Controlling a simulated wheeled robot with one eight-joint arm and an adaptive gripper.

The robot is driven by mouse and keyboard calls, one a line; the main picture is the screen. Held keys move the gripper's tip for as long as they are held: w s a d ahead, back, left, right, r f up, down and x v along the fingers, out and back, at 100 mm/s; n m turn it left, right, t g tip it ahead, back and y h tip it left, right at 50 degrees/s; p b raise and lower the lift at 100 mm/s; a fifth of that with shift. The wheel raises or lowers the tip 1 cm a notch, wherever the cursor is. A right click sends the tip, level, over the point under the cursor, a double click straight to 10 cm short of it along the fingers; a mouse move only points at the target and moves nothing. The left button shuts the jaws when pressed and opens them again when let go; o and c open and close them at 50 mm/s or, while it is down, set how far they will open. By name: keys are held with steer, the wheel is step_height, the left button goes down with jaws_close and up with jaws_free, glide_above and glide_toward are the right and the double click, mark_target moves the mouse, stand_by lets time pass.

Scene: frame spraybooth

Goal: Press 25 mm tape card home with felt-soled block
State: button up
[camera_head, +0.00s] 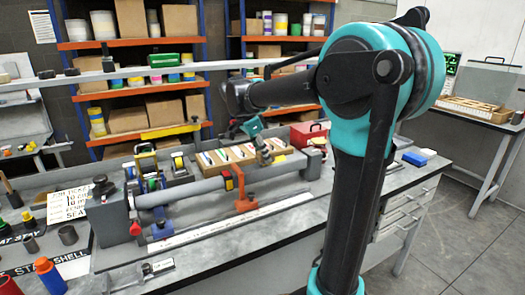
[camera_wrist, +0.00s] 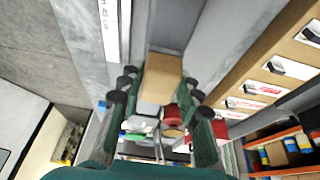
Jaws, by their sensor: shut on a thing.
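My gripper (camera_wrist: 158,90) points down over the bench, its dark-padded fingers on either side of a tan block with a grey part (camera_wrist: 164,68). It is shut on this block; whether the underside is felt I cannot tell. In the head view my gripper (camera_head: 264,155) is small, in front of the wooden card rack and above the grey tube. The wooden rack (camera_wrist: 235,60) runs along the right of the wrist view, with several white cards, some red-marked (camera_wrist: 262,89), in its slots. I cannot read which is the 25 mm tape card.
A long grey tube (camera_head: 200,186) lies along the bench with an orange clamp (camera_head: 244,192) around it. A red box (camera_head: 308,134) stands behind its right end. Tape rolls (camera_head: 180,166) stand left of the rack. The front bench top (camera_head: 215,262) has free room.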

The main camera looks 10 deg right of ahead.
mark_target(270, 150)
steer(key=shift+f, duration=0.6)
stand_by(0.9)
steer(key=shift+d, duration=0.15)
steer(key=shift+w+d, duration=0.3)
steer(key=shift+d, duration=0.5)
steer(key=shift+w+d, duration=0.25)
steer(key=shift+d, duration=0.55)
steer(key=shift+w+d+f, duration=0.1)
steer(key=shift+w+d, duration=0.15)
steer(key=shift+d, duration=0.55)
steer(key=shift+w+d, duration=0.25)
steer(key=shift+d, duration=0.55)
steer(key=shift+a, duration=0.15)
